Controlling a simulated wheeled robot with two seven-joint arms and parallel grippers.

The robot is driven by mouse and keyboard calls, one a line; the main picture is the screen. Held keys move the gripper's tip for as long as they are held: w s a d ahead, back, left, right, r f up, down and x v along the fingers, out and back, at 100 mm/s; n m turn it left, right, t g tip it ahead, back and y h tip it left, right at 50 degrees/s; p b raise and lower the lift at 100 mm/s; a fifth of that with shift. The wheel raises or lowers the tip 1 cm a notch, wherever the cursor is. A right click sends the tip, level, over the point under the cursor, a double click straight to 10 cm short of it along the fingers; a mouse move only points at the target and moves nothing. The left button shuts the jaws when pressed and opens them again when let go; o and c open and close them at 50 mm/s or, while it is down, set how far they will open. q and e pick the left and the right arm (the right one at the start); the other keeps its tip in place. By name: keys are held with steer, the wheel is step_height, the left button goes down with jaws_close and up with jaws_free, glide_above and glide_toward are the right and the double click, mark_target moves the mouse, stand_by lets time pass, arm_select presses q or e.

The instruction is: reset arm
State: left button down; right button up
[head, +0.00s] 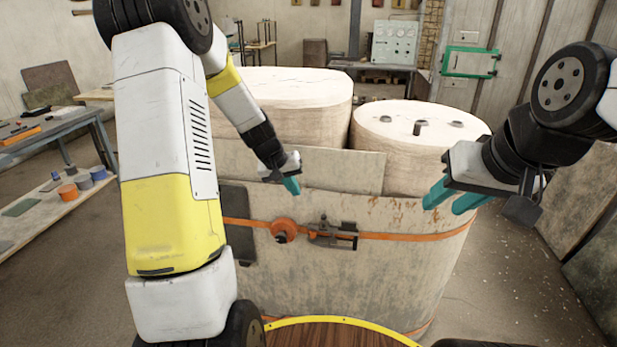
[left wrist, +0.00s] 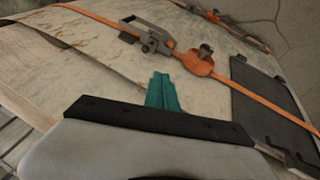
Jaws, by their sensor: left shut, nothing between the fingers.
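My left gripper (head: 291,186) hangs in front of the big pale container, with its teal fingertips together and nothing between them. In the left wrist view the closed teal fingers (left wrist: 163,92) point towards the container's scuffed wall. My right gripper (head: 452,200) is at the right, in front of the container's upper right part. Its two teal fingers are spread apart and nothing shows between them. No ladle is in view.
The large container (head: 380,270) has an orange strap (head: 410,236) with a dark buckle. Two pale round-topped blocks (head: 290,85) (head: 425,130) rise behind its front wall. A workbench (head: 45,130) and a low shelf (head: 50,215) stand left. Boards (head: 580,195) lean at right.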

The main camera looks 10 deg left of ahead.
arm_select(q)
steer(key=s+d+r+m, duration=0.2)
steer(key=s+d+r, duration=0.1)
steer(key=s+r, duration=1.15)
steer(key=s+r+t, duration=0.1)
steer(key=s+r, duration=0.1)
steer(key=s, duration=0.5)
steer(key=s+r, duration=0.3)
steer(key=s, duration=0.4)
steer(key=shift+s+r+t+y, duration=0.25)
steer(key=shift+s+t+y, duration=0.15)
